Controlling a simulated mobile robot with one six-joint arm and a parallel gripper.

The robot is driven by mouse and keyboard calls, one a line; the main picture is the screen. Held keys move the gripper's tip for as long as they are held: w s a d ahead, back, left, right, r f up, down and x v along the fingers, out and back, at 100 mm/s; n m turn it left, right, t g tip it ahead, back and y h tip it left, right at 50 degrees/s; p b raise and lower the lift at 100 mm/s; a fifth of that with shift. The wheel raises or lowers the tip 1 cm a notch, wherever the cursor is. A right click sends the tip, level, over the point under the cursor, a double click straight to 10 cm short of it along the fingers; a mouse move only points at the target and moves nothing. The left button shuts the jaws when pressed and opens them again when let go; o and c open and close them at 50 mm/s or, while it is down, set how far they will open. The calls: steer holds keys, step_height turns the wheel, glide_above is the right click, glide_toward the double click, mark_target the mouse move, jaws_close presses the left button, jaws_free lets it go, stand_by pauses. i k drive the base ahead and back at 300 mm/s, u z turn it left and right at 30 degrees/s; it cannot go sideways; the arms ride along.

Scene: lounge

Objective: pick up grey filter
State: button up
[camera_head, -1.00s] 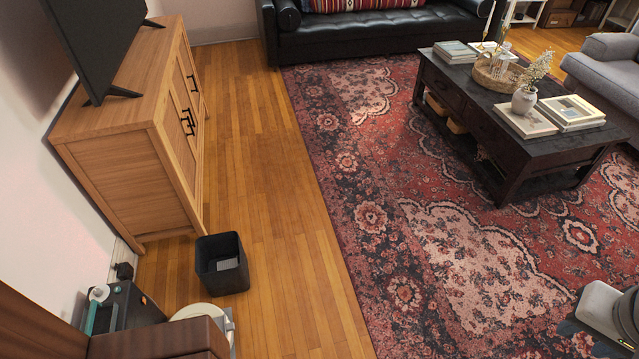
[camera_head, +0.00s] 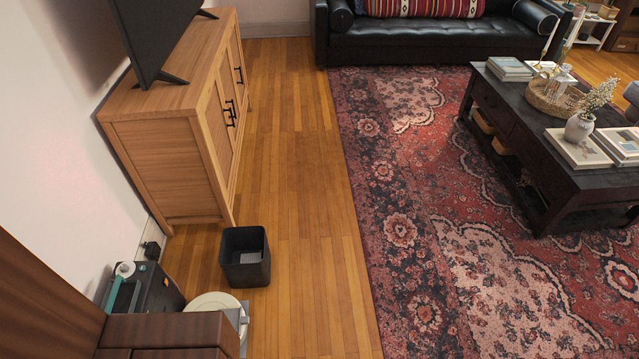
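I cannot make out a grey filter with certainty. A light grey flat piece (camera_head: 246,259) lies inside the black open bin (camera_head: 258,272) on the wood floor; it may be the filter, but it is too small to tell. Another grey piece (camera_head: 243,318) shows at the right edge of a round cream object, partly hidden behind brown furniture. My gripper is not in view.
A wooden cabinet (camera_head: 160,160) with a TV stands along the left wall. A dark case (camera_head: 158,290) and a round cream object (camera_head: 212,303) are near the bottom left. A coffee table (camera_head: 560,190) stands on the red rug (camera_head: 400,180). Wood floor (camera_head: 300,200) between is clear.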

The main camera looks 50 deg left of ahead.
mark_target(234, 317)
steer(key=u, duration=0.05)
steer(key=i, duration=1.25)
steer(key=u, duration=1.8)
steer(key=k, duration=0.1)
steer(key=u, duration=2.05)
steer(key=i, duration=1)
steer(key=u, duration=0.05)
